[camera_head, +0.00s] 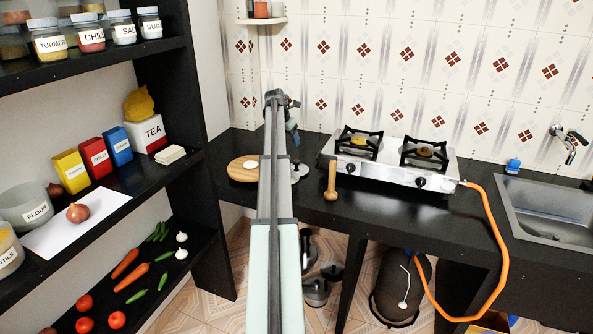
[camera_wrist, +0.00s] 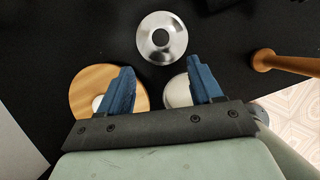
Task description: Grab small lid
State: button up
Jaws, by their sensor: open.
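A second silver round piece (camera_wrist: 177,92) is partly hidden behind my right finger. I cannot tell for sure which is the small lid. In the head view, silver round pieces (camera_head: 301,168) show beside my arm, partly covered by it. My gripper (camera_wrist: 160,65) is open, with two blue fingers spread and nothing between them. In the head view the gripper is mostly hidden by my arm.
A round wooden board (camera_head: 240,171) with a small white item lies left of the lids. A wooden rolling pin (camera_head: 331,182) lies to the right, before the stove (camera_head: 389,175). A black shelf (camera_head: 110,205) stands at left. A sink (camera_head: 550,210) is at right.

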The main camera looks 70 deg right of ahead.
send_over(296, 161)
jog(key=a, duration=0.2)
jog(key=f, duration=0.7)
jog(key=shift+w+f, duration=0.2)
jog(key=shift+w, duration=0.1)
jog(key=shift+x, duration=2.85)
jog(key=shift+a, duration=0.1)
jog(key=shift+c, duration=0.5)
jog(key=c, duration=1.1)
